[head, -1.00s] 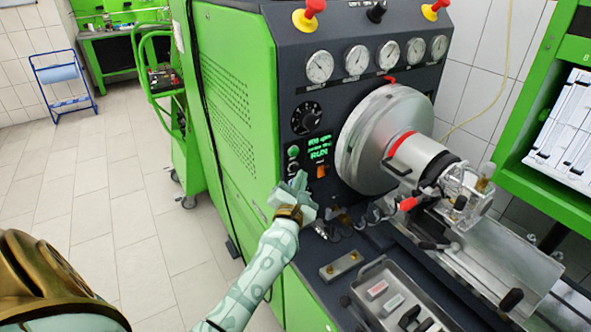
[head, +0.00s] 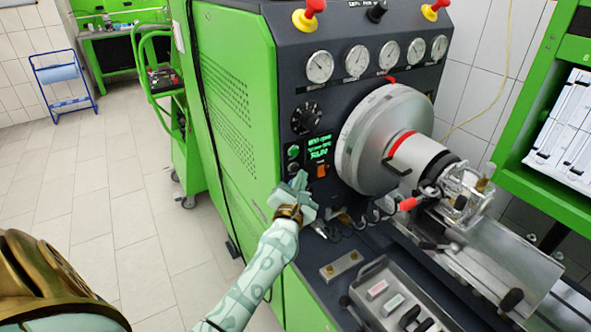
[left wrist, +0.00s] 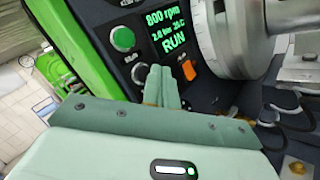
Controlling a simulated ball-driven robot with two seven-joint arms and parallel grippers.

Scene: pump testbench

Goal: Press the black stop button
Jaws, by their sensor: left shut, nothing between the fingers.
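The black stop button (left wrist: 139,73) is below the green button (left wrist: 123,38) in the left wrist view, partly hidden by my fingers. The green button also shows in the head view (head: 293,152). My left gripper (head: 301,180) is shut and empty, its fingertips in front of the panel just below the green button. In the left wrist view the closed fingers (left wrist: 162,82) overlap the stop button's right side; I cannot tell whether they touch it. The display (left wrist: 168,28) reads 800 rpm and RUN there. My right gripper is not in view.
An orange switch (left wrist: 189,70) is right of my fingers. A black dial (head: 306,118) is above the buttons. The large grey drum (head: 375,140) stands close to the right. The floor at left is open.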

